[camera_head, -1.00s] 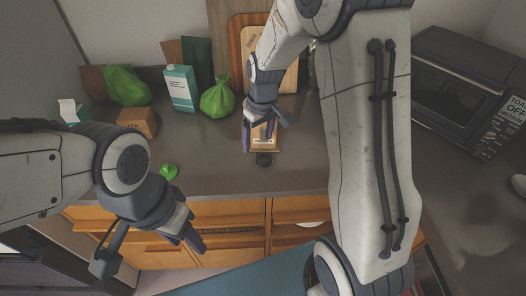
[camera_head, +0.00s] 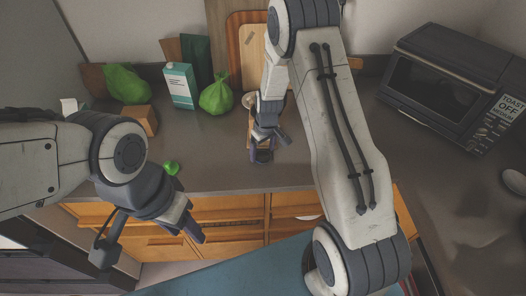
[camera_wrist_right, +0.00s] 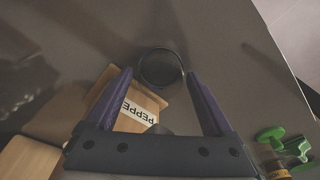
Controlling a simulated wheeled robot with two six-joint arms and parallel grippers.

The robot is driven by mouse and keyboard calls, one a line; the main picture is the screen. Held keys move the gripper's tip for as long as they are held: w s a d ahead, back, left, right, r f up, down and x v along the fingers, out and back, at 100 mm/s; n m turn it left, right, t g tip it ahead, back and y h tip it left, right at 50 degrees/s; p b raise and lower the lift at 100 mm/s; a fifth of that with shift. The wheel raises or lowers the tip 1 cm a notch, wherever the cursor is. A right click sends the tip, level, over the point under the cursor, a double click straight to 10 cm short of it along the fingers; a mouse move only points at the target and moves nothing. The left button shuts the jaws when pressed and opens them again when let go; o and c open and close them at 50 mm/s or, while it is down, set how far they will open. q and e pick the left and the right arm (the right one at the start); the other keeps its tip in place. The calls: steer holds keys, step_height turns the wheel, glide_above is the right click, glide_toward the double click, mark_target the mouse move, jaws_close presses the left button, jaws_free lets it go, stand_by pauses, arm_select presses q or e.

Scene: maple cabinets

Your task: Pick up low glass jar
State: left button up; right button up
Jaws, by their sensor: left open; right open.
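A dark, low round jar, seen from above as a ring, stands on the counter in the right wrist view (camera_wrist_right: 161,67). I take it for the low glass jar; it also shows in the head view (camera_head: 263,156) near the counter's front. My right gripper (camera_head: 269,143) is open, pointing down at it. In the right wrist view its fingertips (camera_wrist_right: 159,76) lie on either side of the jar, which sits between and slightly beyond them; I cannot tell whether they touch it. My left gripper (camera_head: 190,228) is open and empty, in front of the counter's edge.
A wooden box labelled "PEPPE" (camera_wrist_right: 138,113) lies right behind the jar. Green bags (camera_head: 216,97), a carton (camera_head: 181,86), a brown box (camera_head: 141,119) and cutting boards (camera_head: 247,50) stand farther back. A small green item (camera_head: 171,168) lies left; a toaster oven (camera_head: 447,88) stands right.

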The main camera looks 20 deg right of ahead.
steer(key=shift+f, duration=0.4)
steer(key=shift+c, duration=0.4)
steer(key=c, duration=1.3)
steer(key=shift+w+r, duration=0.1)
